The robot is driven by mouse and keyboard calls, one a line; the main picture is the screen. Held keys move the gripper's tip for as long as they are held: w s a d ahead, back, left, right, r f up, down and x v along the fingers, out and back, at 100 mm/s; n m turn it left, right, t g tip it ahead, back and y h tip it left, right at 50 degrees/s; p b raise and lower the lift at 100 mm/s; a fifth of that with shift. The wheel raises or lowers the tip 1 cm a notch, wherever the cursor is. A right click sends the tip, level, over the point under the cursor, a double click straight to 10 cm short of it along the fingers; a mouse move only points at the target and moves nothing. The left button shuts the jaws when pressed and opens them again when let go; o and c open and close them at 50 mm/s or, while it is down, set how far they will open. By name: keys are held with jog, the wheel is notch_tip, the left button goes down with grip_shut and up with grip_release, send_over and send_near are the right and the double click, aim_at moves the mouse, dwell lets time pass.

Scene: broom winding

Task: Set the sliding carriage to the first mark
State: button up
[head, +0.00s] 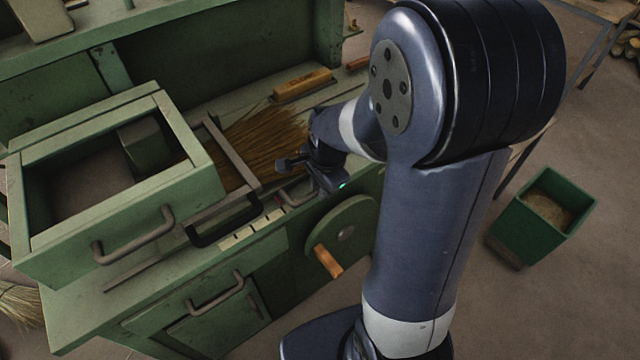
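A grey-brown frame (234,153) that looks like the sliding carriage stands on the green bench, right of a raised green drawer-like box. A black handle (226,233) is at its front. A pale strip with dark marks (251,230) runs along the bench front edge, just right of the black handle; I cannot read which mark is first. My gripper (301,176) is right of the frame and handle, above the bench near a small metal handle (298,192). Its fingers look apart, with nothing visible between them. My arm hides part of the bench behind it.
The green box (190,190) with a metal handle fills the bench's left side. Broom straw (262,135) lies behind the frame, near a wooden block (302,84). A green wheel with an orange crank (328,261) is on the bench front. A green bin (543,215) stands right.

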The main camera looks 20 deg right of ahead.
jog(key=o, duration=0.3)
jog(key=shift+o, duration=0.2)
notch_tip(320, 180, up, 11)
jog(key=s, duration=0.2)
jog(key=shift+d+f, duration=0.2)
jog(key=shift+d, duration=0.1)
